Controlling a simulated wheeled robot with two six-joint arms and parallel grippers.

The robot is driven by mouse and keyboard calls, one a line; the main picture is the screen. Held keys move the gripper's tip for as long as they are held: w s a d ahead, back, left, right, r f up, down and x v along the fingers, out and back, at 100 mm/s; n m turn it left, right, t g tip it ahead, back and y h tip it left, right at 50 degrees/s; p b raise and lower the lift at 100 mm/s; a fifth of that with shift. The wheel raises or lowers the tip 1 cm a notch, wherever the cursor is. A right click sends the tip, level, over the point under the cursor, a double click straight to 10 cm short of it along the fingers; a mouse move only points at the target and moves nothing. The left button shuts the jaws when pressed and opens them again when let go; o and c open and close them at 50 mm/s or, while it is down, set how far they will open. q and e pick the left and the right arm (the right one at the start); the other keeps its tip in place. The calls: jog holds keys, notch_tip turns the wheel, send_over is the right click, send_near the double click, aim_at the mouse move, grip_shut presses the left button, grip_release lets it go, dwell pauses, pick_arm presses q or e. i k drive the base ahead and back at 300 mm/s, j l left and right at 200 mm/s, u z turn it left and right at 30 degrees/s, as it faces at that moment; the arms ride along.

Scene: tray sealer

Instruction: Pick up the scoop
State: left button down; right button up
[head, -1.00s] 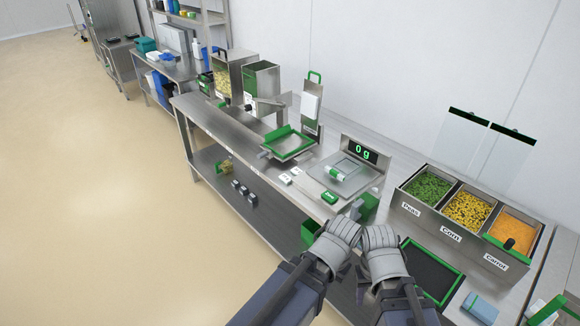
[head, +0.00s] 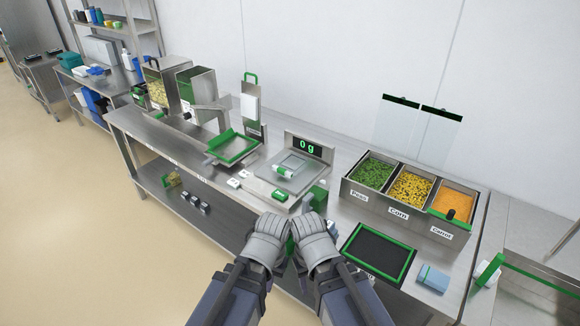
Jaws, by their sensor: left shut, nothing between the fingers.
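What looks like the scoop, a black handle with a green edge (head: 451,214), rests at the front of the carrot bin (head: 437,232); its bowl is not clear to me. My left gripper (head: 286,250) is shut and empty, low in front of the bench edge, mostly hidden by its grey wrist. My right wrist (head: 315,242) is close beside it, and the fingers of my right gripper are hidden. Both grippers are well to the left of the bin and apart from it.
Peas (head: 374,173) and corn (head: 410,189) bins adjoin the carrots. A green-rimmed black mat (head: 379,252) and a blue block (head: 433,278) lie in front. The scale (head: 296,171) reads 0 g. A sealer tray (head: 234,149) stands left. Wall panels rise behind.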

aim_at(487, 274)
jog(key=z, duration=1.7)
